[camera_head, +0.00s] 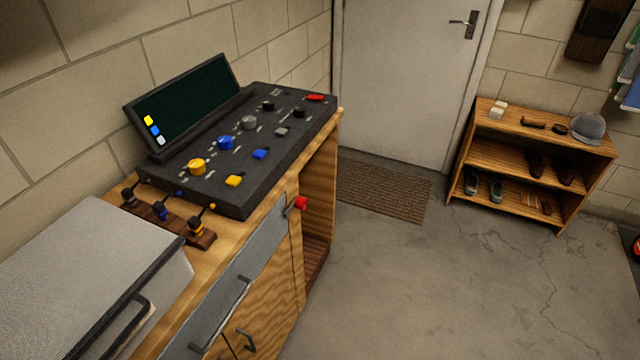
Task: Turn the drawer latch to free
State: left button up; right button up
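A wooden cabinet (283,285) stands against the wall at left centre. Its grey drawer front (262,247) faces right and looks closed. A dark bar handle (222,315) is on the drawer front. A small red knob (301,203), which looks like the drawer latch, sticks out at the drawer's far upper corner, just under the counter edge. Its exact turn position is too small to tell. Neither of my grippers is in view.
A black control console (240,150) with coloured knobs and a screen (190,105) sits on the counter. A grey case (85,270) is at near left, beside a wooden rack (172,219). A shoe shelf (540,125) stands far right. The concrete floor (430,290) is clear.

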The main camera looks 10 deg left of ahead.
aim_at(300, 203)
jog(key=i+l, duration=0.2)
jog(key=i, duration=0.15)
jog(key=i+l, duration=0.15)
jog(key=i, duration=0.25)
jog(key=i+l, duration=0.2)
jog(key=i, duration=0.15)
jog(key=i+u, duration=0.1)
jog(key=u, duration=0.75)
jog(key=i+l+u, duration=0.1)
jog(key=u, duration=0.35)
